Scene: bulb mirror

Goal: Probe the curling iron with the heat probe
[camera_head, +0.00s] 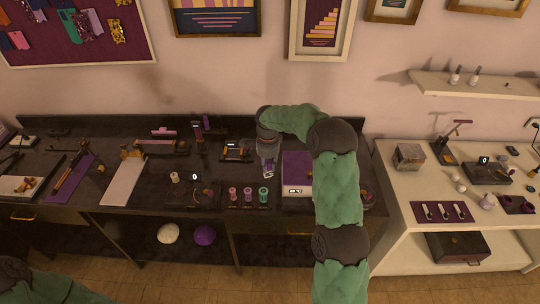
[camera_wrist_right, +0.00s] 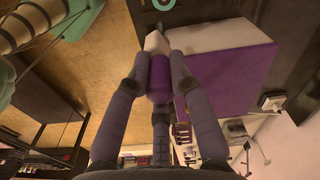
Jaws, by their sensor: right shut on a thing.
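My right gripper (camera_head: 268,170) hangs over the dark table, just left of the purple-topped box. In the wrist view my right gripper (camera_wrist_right: 157,62) is shut on a purple cylinder with a pale block-like end (camera_wrist_right: 158,85), which looks like the heat probe. The fingers hide part of it, and it is small in the head view. A long dark and gold tool (camera_head: 68,178), possibly the curling iron, lies on a purple mat at the table's left; I cannot be sure of it. Only part of my left arm shows at the bottom left, without its gripper.
The purple-topped box (camera_head: 297,162) with a small display stands right of the gripper; it also shows in the wrist view (camera_wrist_right: 232,78). Several spools (camera_head: 248,195) stand at the table's front edge. A white board (camera_head: 123,181) lies left of centre. A white table (camera_head: 400,210) stands at right.

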